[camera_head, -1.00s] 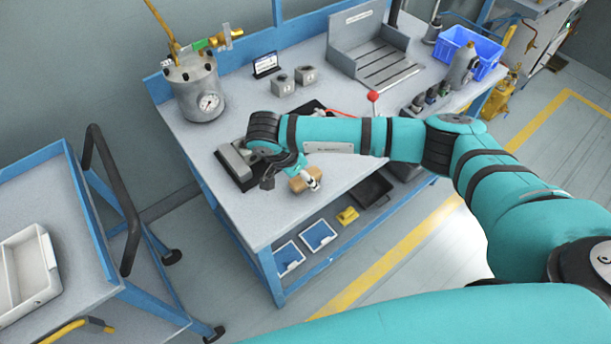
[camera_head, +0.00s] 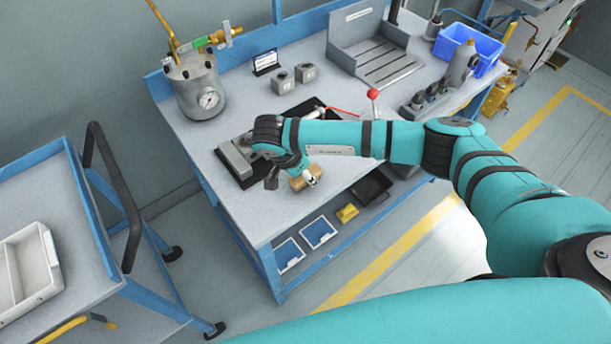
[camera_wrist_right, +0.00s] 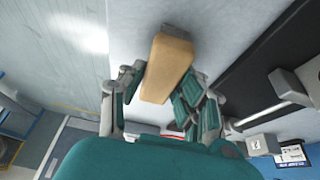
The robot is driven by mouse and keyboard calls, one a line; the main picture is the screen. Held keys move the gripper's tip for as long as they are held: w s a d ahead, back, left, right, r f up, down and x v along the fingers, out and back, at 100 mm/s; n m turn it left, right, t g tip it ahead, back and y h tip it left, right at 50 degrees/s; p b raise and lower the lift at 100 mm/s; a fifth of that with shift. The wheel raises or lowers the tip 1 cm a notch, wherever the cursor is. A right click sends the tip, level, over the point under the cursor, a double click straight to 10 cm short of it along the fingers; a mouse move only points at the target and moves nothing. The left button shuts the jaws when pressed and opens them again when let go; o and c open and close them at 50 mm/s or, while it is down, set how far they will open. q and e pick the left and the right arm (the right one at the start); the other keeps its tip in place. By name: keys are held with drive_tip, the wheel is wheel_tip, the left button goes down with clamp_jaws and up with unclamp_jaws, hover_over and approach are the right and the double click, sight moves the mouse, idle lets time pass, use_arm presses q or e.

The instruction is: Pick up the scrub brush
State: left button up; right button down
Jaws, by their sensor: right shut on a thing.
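The scrub brush shows as a tan wooden block (camera_head: 305,179) over the front left part of the bench top. In the right wrist view the block (camera_wrist_right: 168,64) sits between the fingers of my right gripper (camera_wrist_right: 157,92). My right gripper (camera_head: 291,182) is shut on the block, with a finger on each side. My left gripper is not in view.
A black mat (camera_head: 240,178) with a grey block (camera_head: 234,159) lies beside my wrist. A pressure pot (camera_head: 193,88) stands at the back left. A cart with a white tray (camera_head: 27,270) is at the left.

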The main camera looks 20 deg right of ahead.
sight(309, 170)
drive_tip(key=shift+w+r+b, duration=0.1)
drive_tip(key=shift+r+b, duration=0.2)
drive_tip(key=shift+r, duration=0.25)
wheel_tip(309, 170, up, 2)
drive_tip(key=shift+r+b, duration=0.1)
drive_tip(key=shift+b, duration=0.35)
drive_tip(key=s+a+r+b, duration=0.1)
drive_tip(key=s+a, duration=0.3)
drive_tip(key=s, duration=0.3)
drive_tip(key=s+a+b, duration=0.2)
drive_tip(key=s+a, duration=0.2)
drive_tip(key=s, duration=0.2)
drive_tip(key=shift+s+a+r, duration=0.25)
drive_tip(key=shift+s+r, duration=0.1)
